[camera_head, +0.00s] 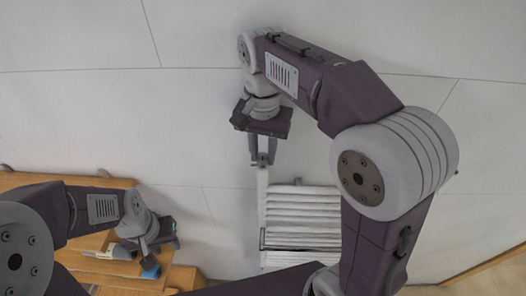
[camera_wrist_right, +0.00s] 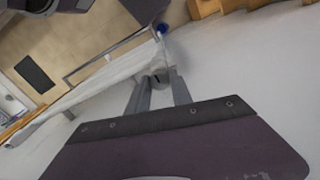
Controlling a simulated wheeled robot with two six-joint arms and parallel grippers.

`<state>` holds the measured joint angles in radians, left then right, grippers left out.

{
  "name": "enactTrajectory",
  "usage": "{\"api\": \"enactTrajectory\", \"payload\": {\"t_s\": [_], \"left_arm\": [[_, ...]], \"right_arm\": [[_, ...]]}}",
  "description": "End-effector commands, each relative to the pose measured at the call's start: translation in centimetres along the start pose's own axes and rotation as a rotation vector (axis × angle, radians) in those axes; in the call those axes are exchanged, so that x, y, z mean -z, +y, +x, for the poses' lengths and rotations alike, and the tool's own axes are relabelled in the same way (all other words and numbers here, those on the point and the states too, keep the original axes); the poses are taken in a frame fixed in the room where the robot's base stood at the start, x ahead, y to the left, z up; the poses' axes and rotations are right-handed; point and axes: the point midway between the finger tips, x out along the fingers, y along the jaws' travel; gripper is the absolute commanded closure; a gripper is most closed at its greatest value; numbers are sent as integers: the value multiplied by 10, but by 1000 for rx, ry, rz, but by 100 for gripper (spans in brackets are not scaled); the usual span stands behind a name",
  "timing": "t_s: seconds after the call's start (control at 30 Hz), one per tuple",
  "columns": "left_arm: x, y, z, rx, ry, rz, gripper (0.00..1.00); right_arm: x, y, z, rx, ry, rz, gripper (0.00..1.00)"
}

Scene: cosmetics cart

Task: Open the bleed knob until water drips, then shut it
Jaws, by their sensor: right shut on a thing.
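A white ribbed radiator (camera_head: 302,212) is on the pale wall in the head view. Its white upright side (camera_head: 262,196) runs up to my right gripper (camera_head: 262,160), which points down at its top end. In the right wrist view, the fingers of my right gripper (camera_wrist_right: 160,88) close around a small grey bleed knob (camera_wrist_right: 159,76) at the end of the radiator (camera_wrist_right: 92,90). The knob's turn and any water are too small to tell. My left gripper (camera_head: 150,254) is low over the wooden furniture; its fingertips are not clear.
The wooden surface (camera_head: 30,180) at lower left holds a small white-and-orange item (camera_head: 122,253) and a blue item (camera_head: 151,271) beside my left gripper. A blue thing (camera_wrist_right: 162,28) shows beyond the knob in the right wrist view. The wall around the radiator is bare.

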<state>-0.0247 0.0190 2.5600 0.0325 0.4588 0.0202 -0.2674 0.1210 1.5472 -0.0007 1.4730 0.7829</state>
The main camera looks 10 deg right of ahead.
Motion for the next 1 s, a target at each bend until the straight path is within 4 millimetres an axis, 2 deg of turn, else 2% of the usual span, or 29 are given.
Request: {"api": "enactTrajectory", "payload": {"t_s": [0.27,0.7,1.0], "left_arm": [[0,0,0,0,0,0,64],[0,0,0,0,0,0,64],[0,0,-1,0,0,0,64]], "right_arm": [[0,0,-1,1,0,-158,100],[0,0,-2,2,1,-562,100],[0,0,-2,1,1,-776,100]]}}
